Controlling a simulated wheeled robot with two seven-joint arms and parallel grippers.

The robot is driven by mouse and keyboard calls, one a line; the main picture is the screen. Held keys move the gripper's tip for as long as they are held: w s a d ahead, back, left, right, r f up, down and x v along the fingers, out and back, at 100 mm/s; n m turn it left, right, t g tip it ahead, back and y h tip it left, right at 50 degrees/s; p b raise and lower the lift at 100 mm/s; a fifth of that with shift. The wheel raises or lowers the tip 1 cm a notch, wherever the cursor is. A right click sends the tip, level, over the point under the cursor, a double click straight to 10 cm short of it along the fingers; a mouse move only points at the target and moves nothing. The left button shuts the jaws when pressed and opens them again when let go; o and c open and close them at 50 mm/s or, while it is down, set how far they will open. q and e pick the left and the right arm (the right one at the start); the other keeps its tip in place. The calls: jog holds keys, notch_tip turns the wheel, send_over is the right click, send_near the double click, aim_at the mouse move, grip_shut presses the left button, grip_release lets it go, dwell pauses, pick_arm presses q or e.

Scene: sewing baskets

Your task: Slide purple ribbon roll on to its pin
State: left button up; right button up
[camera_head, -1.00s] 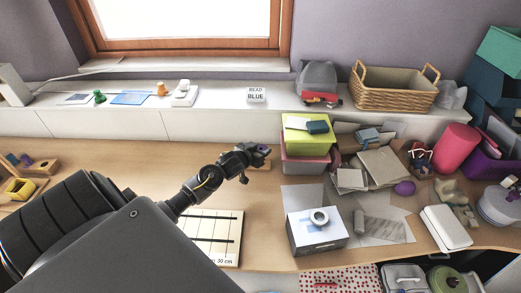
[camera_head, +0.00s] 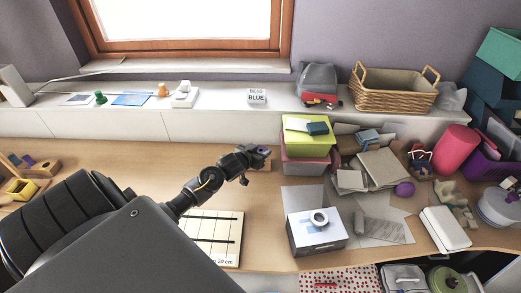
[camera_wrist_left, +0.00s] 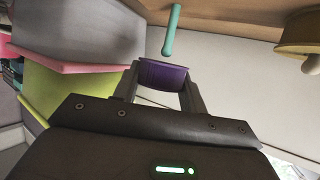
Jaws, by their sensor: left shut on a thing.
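My left gripper (camera_head: 262,150) is shut on the purple ribbon roll (camera_wrist_left: 165,76), which sits between its two fingers in the left wrist view. In the head view the roll is a small dark purple patch at the fingertips, mostly hidden by the gripper. A teal pin (camera_wrist_left: 173,28) stands out just beyond the roll in the left wrist view, with a visible gap between its rounded end and the roll. The roll is apart from the pin. In the head view a wooden piece (camera_head: 263,165) shows just behind the gripper. My right gripper is not in view.
Stacked boxes, the top one lime green (camera_head: 308,140), stand close to the right of the gripper. A tan spool-like piece (camera_wrist_left: 300,34) is at the right of the wrist view. A ruled board (camera_head: 212,238) lies below my arm. The desk between has free room.

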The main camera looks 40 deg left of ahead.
pick_arm(q)
jog(key=shift+f+b, duration=1.35)
jog(key=shift+f, duration=0.95)
jog(key=o, duration=1)
jog(key=shift+s+d, duration=0.1)
jog(key=shift+o, duration=0.2)
jog(key=shift+f, duration=0.1)
jog(key=shift+s, duration=0.35)
jog(key=v, duration=1)
jog(key=shift+r, duration=0.4)
